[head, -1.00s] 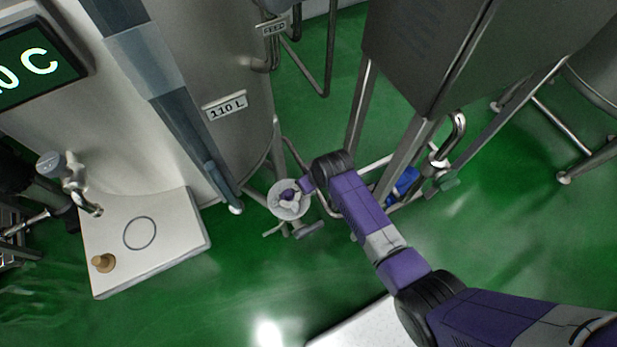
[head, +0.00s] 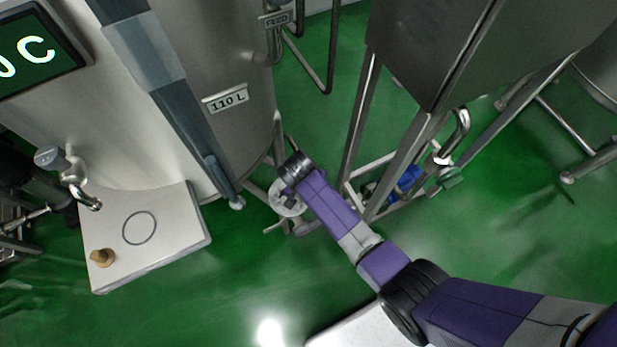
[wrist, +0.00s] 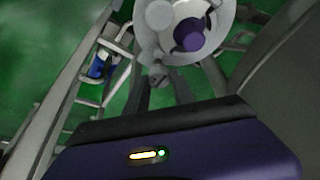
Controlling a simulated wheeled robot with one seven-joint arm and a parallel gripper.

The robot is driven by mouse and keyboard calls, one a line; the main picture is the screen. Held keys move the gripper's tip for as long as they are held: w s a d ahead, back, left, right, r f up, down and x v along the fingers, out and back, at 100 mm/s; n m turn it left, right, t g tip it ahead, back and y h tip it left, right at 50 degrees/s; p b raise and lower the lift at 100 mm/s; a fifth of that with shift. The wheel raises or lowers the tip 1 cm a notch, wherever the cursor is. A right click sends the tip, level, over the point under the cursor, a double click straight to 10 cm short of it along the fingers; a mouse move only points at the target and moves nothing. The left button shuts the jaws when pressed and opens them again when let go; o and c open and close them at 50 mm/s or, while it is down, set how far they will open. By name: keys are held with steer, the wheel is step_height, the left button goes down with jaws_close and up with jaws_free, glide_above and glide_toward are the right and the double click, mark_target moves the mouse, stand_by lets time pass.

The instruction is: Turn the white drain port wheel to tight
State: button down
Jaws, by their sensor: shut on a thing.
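The white drain port wheel (head: 277,203) sits low beside the tank, partly covered by my wrist in the head view. In the wrist view the wheel (wrist: 224,18) shows its white rim and a purple hub (wrist: 190,34) at the top of the picture. My gripper (head: 291,200) is at the wheel and shut on it. In the wrist view its dark fingers (wrist: 159,82) reach up to the wheel's near edge. The exact contact is dim and partly hidden, and I cannot read any tight mark.
The steel tank with the 110 L plate (head: 226,99) stands behind and left of the wheel. A white platform (head: 170,245) with a tan knob (head: 102,257) is at left. Metal frame legs (head: 362,130) and a blue part (head: 408,180) are at right. Green floor is open in front.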

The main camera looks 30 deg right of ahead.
steer(key=shift+m+g, duration=0.3)
steer(key=shift+m, duration=0.3)
steer(key=shift+a, duration=0.1)
steer(key=c, duration=1.1)
jaws_free()
steer(key=shift+o, duration=0.2)
steer(key=v, duration=0.7)
steer(key=shift+s+a+r, duration=0.15)
steer(key=shift+a+r, duration=0.05)
steer(key=shift+r, duration=0.05)
